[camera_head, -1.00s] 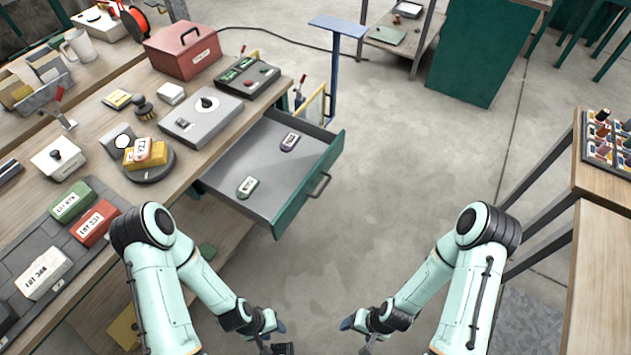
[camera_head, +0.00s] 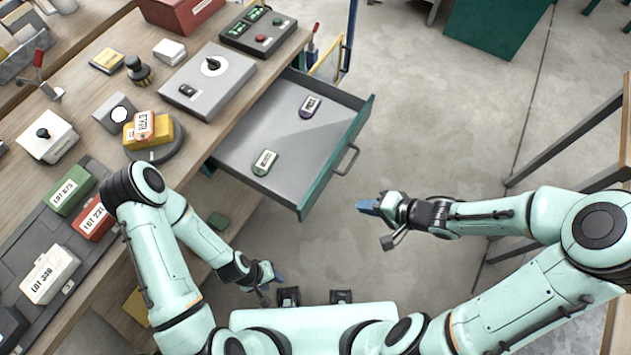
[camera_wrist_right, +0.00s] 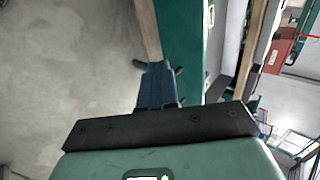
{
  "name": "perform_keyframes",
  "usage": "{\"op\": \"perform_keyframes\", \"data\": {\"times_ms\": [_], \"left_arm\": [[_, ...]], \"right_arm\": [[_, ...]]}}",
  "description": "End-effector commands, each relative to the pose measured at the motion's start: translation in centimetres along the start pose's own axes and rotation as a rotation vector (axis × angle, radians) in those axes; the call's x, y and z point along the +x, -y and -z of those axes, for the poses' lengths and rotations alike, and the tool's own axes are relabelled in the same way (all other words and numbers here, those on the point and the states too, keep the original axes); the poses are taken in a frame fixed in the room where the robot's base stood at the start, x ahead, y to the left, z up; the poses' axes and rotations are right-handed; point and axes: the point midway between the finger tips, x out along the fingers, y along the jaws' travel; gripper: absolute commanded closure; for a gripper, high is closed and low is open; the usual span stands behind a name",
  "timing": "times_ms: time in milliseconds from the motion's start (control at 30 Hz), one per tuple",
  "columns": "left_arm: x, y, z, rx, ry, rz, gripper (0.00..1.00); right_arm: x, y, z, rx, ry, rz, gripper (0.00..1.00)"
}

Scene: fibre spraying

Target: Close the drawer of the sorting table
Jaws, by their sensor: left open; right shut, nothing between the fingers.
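The sorting table's drawer (camera_head: 278,148) is pulled out, with a green front and a dark bar handle (camera_head: 346,160) facing right. Two small tagged pieces lie in it, a dark one (camera_head: 310,106) and a green one (camera_head: 265,162). My right gripper (camera_head: 366,207) is shut and empty, to the right of and below the drawer front, apart from it in the head view. In the right wrist view, its blue fingers (camera_wrist_right: 157,84) point toward the green drawer front (camera_wrist_right: 182,50). My left gripper (camera_head: 270,284) is open and empty, below the drawer near the table's lower side.
The wooden sorting table (camera_head: 95,110) holds a grey switch box (camera_head: 207,80), a button panel (camera_head: 258,31), a red case (camera_head: 180,12) and several labelled blocks. Open floor (camera_head: 440,120) lies right of the drawer. Another table stands at the right edge.

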Motion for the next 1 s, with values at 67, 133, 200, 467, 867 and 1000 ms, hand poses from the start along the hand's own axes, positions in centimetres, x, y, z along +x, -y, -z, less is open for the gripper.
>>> {"op": "perform_keyframes", "data": {"times_ms": [67,133,200,467,867,1000], "left_arm": [[0.1,0.0,-0.1,0.0,0.001,0.0,0.57],[-0.1,-0.1,0.0,0.001,0.0,0.0,0.57],[-0.3,-0.2,0.1,0.001,-0.001,-0.001,0.57],[-1.9,-1.0,1.0,0.006,-0.014,-0.005,0.57],[1.1,0.6,-0.6,-0.002,0.009,0.003,0.57],[1.9,1.0,-0.9,-0.005,0.014,0.005,0.57]], "right_arm": [[-0.3,0.0,-0.1,0.0,0.002,-0.006,1.0],[-0.2,0.1,-0.1,0.001,0.005,-0.004,1.0],[0.1,0.2,-0.1,0.003,0.006,0.0,1.0],[2.0,0.4,-0.2,0.004,0.01,-0.001,1.0],[9.0,-0.6,-0.6,0.0,0.013,-0.008,1.0],[11.0,0.7,-0.5,-0.003,0.01,-0.006,1.0]]}}
